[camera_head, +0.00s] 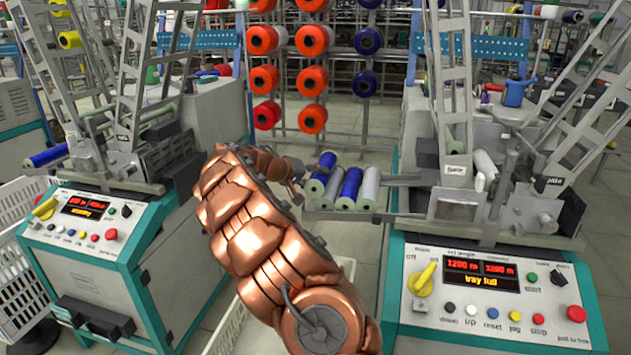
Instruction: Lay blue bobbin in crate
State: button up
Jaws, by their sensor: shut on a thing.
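My copper-coloured arm reaches up the middle of the head view, and my gripper (303,170) is at the left end of the right machine's bobbin tray. It is shut on a blue bobbin (325,162), whose near parts are close to the other bobbins. Whether it is clear of the tray is hard to tell. Another blue bobbin (350,184) lies in the tray beside white ones (369,184). A white crate (228,327) stands on the floor between the machines, mostly hidden behind my arm. The fingers are small and partly hidden.
The left machine (95,230) holds a blue bobbin (47,156). Another white crate (15,275) stands at the far left. A rack of red and blue spools (312,82) is behind.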

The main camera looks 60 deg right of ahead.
jog(key=shift+r+p, duration=0.75)
jog(key=shift+r, duration=1.5)
jog(key=w+a+n+t, duration=0.5)
jog(key=w+a, duration=0.5)
jog(key=a, duration=0.3)
jog(key=w+a+n+t, duration=0.4)
jog(key=w+a, duration=0.5)
jog(key=a, duration=0.3)
jog(key=a+f+n+t+y, duration=0.1)
jog(key=a+n+t+y, duration=0.3)
jog(key=a, duration=1.2)
jog(key=a+f+n+t+y, duration=0.1)
jog(key=a+n+t+y, duration=0.3)
jog(key=a, duration=1.2)
notch_tip(320, 180, up, 24)
jog(key=n+g+p, duration=0.1)
jog(key=p, duration=2.3)
jog(key=shift+d, duration=0.15)
